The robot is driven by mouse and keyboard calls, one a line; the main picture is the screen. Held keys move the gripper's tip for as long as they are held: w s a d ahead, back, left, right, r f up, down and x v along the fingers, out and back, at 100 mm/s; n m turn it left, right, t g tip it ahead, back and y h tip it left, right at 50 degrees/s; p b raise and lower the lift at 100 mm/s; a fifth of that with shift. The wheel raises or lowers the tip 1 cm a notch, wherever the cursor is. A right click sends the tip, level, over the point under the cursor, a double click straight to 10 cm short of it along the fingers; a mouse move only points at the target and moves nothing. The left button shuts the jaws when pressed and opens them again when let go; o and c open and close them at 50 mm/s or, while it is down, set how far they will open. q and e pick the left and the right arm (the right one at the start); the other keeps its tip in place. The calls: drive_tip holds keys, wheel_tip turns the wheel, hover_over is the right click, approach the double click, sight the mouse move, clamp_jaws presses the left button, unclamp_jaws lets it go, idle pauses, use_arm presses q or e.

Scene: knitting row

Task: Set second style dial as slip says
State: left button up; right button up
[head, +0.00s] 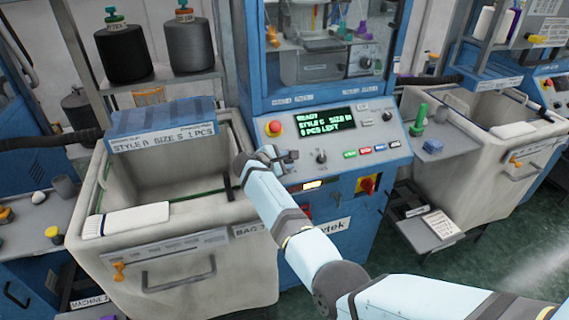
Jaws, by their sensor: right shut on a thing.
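The machine's control panel (386,136) has a green-lit display (325,121) with lines that seem to read READY, a style and size, and PCS LEFT; the exact characters are small. A black dial (321,157) sits on the panel below the display. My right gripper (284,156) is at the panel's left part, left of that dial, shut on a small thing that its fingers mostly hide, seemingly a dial. A label reading STYLE, apparently B or D, SIZE S and PCS (165,138) is on the blue cover over the left bin. My left gripper is not in view.
A red button (274,127) stands just above my right gripper. A red-and-yellow switch (367,184) is lower on the cabinet. A green bottle (418,120) stands at right.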

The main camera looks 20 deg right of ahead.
drive_tip(key=shift+f, duration=0.1)
idle(0.4)
drive_tip(key=o, duration=0.9)
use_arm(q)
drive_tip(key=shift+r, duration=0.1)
